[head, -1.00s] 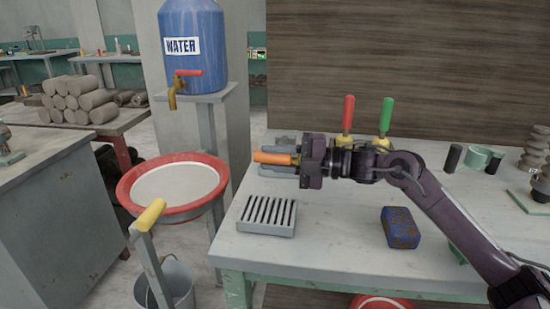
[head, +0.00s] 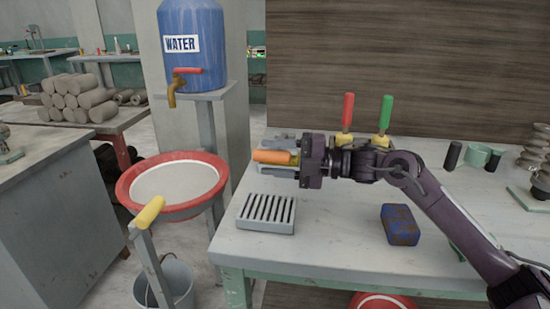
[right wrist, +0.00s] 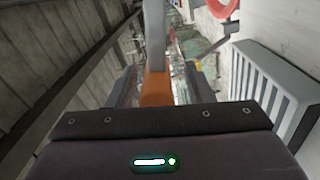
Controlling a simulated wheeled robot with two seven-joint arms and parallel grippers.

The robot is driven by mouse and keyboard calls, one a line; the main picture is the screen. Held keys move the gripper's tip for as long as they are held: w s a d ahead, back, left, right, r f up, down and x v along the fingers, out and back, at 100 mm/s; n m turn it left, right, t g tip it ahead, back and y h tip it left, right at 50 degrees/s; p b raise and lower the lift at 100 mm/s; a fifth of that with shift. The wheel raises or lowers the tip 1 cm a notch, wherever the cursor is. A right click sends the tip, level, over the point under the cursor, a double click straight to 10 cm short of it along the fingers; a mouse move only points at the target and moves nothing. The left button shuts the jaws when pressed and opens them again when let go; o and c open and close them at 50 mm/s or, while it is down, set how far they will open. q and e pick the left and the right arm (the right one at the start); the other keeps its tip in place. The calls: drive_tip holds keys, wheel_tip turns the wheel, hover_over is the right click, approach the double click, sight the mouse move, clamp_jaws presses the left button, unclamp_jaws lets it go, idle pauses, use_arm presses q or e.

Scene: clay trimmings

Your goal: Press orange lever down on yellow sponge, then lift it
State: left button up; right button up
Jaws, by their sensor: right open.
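The orange lever (head: 271,157) lies nearly level near the table's back left in the head view. My right gripper (head: 278,158) reaches it from the right, open, with its fingers around the handle. In the right wrist view the orange lever (right wrist: 156,90) stands between the two dark fingers, with gaps on both sides, and a grey bar runs on from it. Yellow patches show around the fingers in the head view. I cannot tell whether they are the yellow sponge, as the gripper hides much there. My left gripper is not in view.
A red-handled lever (head: 347,112) and a green-handled lever (head: 385,115) stand upright on yellow parts behind my right arm. A slotted grey tray (head: 266,228) lies in front of the gripper. A blue block (head: 400,226) lies right of it, with clear table between.

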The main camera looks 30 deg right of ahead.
drive_tip(key=shift+s+d, duration=0.15)
drive_tip(key=shift+d, duration=0.05)
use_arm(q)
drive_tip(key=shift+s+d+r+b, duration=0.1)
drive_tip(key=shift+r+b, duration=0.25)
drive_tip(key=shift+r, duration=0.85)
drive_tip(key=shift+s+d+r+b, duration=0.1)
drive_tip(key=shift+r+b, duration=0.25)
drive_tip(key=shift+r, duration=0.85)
use_arm(e)
drive_tip(key=v, duration=0.7)
drive_tip(key=shift+s+d, duration=0.1)
